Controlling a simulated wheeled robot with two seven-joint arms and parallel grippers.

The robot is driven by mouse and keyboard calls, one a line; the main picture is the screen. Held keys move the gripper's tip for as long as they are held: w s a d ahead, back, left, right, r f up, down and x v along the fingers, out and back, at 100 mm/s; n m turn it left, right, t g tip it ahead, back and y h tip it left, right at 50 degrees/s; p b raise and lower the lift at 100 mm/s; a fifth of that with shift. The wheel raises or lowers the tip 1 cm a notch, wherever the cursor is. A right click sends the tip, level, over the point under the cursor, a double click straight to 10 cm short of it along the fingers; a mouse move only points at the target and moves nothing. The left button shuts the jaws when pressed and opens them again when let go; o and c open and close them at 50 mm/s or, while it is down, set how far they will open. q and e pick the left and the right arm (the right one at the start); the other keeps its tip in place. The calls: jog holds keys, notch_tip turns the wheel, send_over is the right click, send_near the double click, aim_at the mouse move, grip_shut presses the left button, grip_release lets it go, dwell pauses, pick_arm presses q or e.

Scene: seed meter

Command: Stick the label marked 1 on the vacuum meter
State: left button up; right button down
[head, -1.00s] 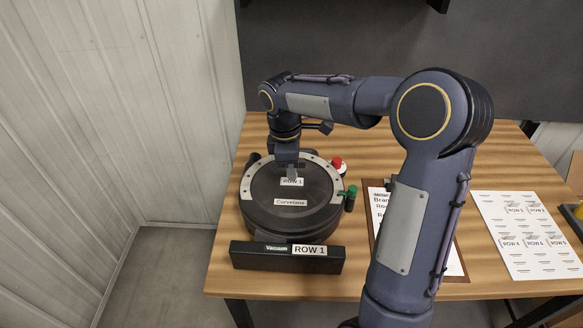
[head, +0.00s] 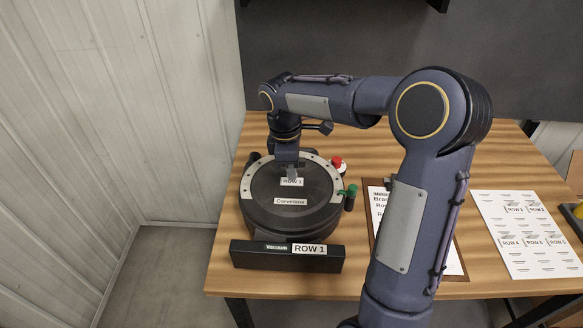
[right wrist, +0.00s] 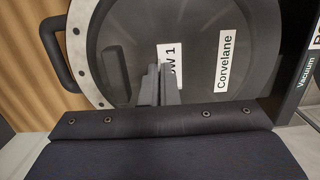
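The vacuum meter is a round dark unit with a light perforated rim (head: 247,183), on the table. A white "ROW 1" label (head: 292,182) lies at or just above its dark lid, near the "Corvelane" plate (head: 291,201). My right gripper (head: 289,172) reaches down over the lid with its fingers close together at the label's edge. In the right wrist view the fingers (right wrist: 159,84) cover part of the label (right wrist: 172,62) and look shut on it. I cannot tell whether the label touches the lid. My left gripper is out of view.
A dark "Vacuum ROW 1" block (head: 286,257) stands in front of the meter. A red knob (head: 337,161) and a green knob (head: 352,190) sit at its right. A board with a printed sheet (head: 377,215) is partly behind my arm. A label sheet (head: 526,222) lies far right.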

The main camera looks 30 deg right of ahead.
jog(key=c, duration=2.1)
grip_release()
jog(key=shift+f, duration=0.1)
jog(key=shift+c, duration=0.2)
jog(key=o, duration=0.5)
jog(key=shift+o, duration=0.2)
notch_tip(320, 180, up, 7)
jog(key=p, duration=0.6)
jog(key=shift+p, duration=0.3)
jog(key=s+a+r+m+t+y, duration=0.1)
jog(key=s+r+m, duration=0.2)
jog(key=s, duration=0.3)
jog(key=s+a+r+m+t+y, duration=0.1)
jog(key=s+r+m+t, duration=0.15)
jog(key=s, duration=0.35)
jog(key=s+a+f+m+t+y, duration=0.1)
jog(key=s+a+m, duration=0.2)
jog(key=s+m, duration=0.1)
jog(key=s+a+f+m+t+y, duration=0.1)
jog(key=s+a+m, duration=0.1)
jog(key=s, duration=0.5)
jog(key=shift+a+f+m+t+y, duration=0.3)
jog(key=shift+a+m+t+y, duration=0.1)
jog(key=shift+m, duration=0.45)
